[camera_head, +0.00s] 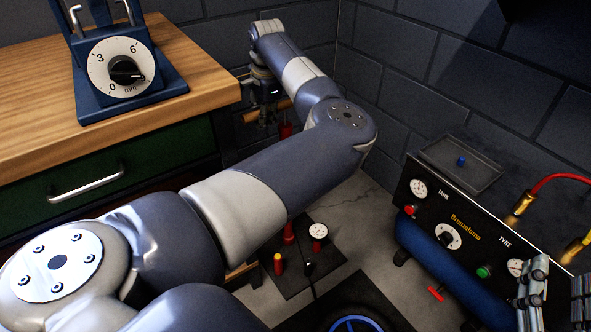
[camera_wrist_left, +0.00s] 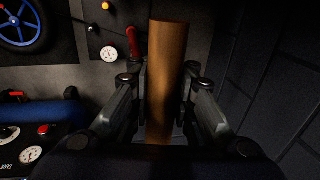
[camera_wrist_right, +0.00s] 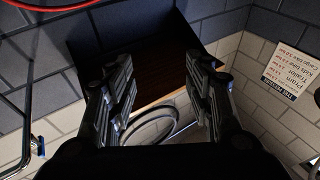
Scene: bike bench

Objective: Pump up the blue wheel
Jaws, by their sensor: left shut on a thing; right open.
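The blue wheel (camera_head: 352,323) lies at the bottom edge of the head view, partly cut off; its blue rim and spokes show in the left wrist view (camera_wrist_left: 22,42). A floor pump with a red barrel (camera_head: 289,236), a round gauge (camera_head: 318,230) and a dark base plate (camera_head: 296,287) stands beyond it, partly behind my left arm. My left gripper (camera_head: 266,106) is shut on the pump's wooden handle (camera_wrist_left: 167,75), which runs between its fingers. A thin dark line runs from the plate towards the wheel. My right gripper (camera_wrist_right: 165,85) is open and empty.
A blue compressor (camera_head: 445,250) with gauges and knobs stands at the right, a grey tray (camera_head: 461,163) on top. A wooden bench (camera_head: 190,85) with a blue dial stand (camera_head: 127,70) and green drawer (camera_head: 100,182) is at the left. Grey block walls close the corner.

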